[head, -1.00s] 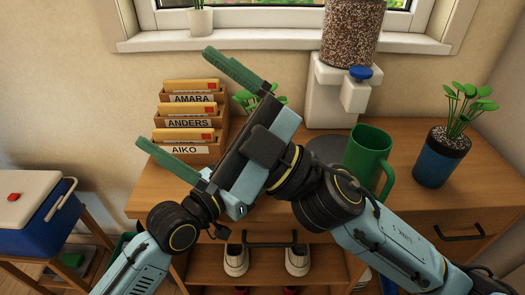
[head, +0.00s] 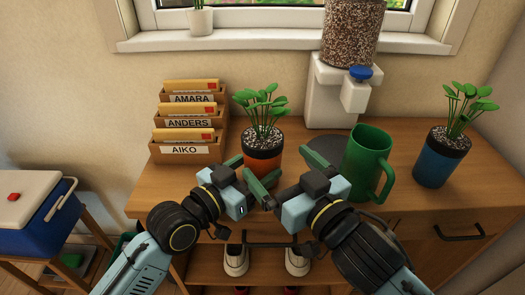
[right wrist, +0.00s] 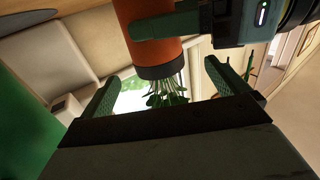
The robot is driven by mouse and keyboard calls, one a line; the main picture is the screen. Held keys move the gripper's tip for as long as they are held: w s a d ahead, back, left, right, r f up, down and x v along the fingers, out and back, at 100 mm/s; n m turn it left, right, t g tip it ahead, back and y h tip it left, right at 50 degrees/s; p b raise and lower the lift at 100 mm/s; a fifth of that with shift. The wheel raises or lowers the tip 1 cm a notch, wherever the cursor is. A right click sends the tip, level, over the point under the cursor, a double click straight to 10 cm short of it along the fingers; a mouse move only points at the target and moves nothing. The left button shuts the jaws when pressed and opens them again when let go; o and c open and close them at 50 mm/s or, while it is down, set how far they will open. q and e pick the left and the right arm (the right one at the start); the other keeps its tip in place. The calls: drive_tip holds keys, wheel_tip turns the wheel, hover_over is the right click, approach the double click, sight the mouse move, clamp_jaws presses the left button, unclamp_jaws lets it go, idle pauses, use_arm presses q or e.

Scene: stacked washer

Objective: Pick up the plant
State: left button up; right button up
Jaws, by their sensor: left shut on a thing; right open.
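A green leafy plant in an orange pot with a dark rim (head: 262,162) is upright in the middle of the head view, by the cabinet top. My left gripper (head: 243,166) is shut on this pot, low on its left side. The pot also shows in the right wrist view (right wrist: 150,52), with a left gripper finger across it. My right gripper (head: 264,182) is open and empty in front of the pot; its two fingers show apart in the right wrist view (right wrist: 160,88). The pot's base is hidden, so I cannot tell whether it touches the cabinet top.
A letter rack (head: 188,152) stands left of the plant. A green mug (head: 366,160) and a blue-potted plant (head: 437,160) stand to the right. A white dispenser (head: 330,95) is behind. A drawer handle (head: 458,237) and shoes (head: 297,262) are below.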

sight(263, 143)
drive_tip(key=shift+x, duration=3.8)
drive_tip(key=shift+w+d+r, duration=0.1)
drive_tip(key=shift+d+r, duration=0.05)
drive_tip(key=shift+d, duration=0.05)
drive_tip(key=c, duration=1.2)
wheel_tip(263, 143, up, 10)
drive_tip(key=shift+r, duration=0.1)
use_arm(q)
drive_tip(key=o, duration=1.1)
drive_tip(key=shift+c, duration=0.2)
